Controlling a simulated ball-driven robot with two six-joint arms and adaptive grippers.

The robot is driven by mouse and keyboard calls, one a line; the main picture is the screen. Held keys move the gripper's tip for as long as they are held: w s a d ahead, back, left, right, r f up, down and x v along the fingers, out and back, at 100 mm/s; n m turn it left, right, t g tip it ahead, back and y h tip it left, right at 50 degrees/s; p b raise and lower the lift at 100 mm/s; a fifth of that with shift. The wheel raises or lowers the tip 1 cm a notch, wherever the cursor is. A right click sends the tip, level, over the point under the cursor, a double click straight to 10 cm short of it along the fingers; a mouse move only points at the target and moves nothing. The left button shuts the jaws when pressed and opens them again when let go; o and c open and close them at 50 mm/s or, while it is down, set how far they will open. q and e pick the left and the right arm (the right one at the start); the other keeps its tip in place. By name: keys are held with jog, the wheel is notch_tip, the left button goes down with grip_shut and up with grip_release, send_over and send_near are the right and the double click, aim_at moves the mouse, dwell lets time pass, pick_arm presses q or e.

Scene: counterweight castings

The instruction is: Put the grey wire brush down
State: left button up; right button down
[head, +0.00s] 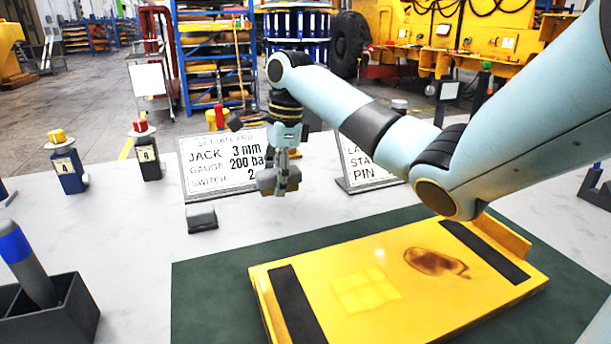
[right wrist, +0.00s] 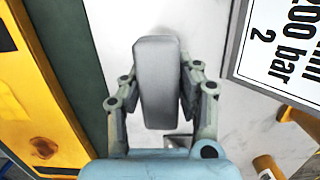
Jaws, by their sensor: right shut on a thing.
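My right gripper (head: 285,186) is shut on the grey wire brush (head: 267,182), in front of the white sign. In the right wrist view the brush (right wrist: 158,85) is a smooth grey block between the two fingers of the gripper (right wrist: 160,105). My left gripper is not in view.
A dark grey block (head: 201,219) lies on the table before the sign (head: 222,163). A yellow casting (head: 330,255) with black strips lies on the green mat (head: 205,285). A dark box (head: 75,315) with a blue-banded handle stands at lower left. Table between box and mat is clear.

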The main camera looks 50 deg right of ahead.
aim_at(280, 210)
notch_tip(280, 210, down, 2)
jog(key=shift+f+p, duration=0.25)
jog(key=shift+p, duration=0.45)
jog(key=shift+f, duration=0.55)
jog(key=shift+s, duration=0.1)
jog(key=shift+f+p, duration=0.45)
jog(key=shift+f, duration=0.15)
jog(key=c, duration=1)
grip_release()
jog(key=shift+o, duration=0.2)
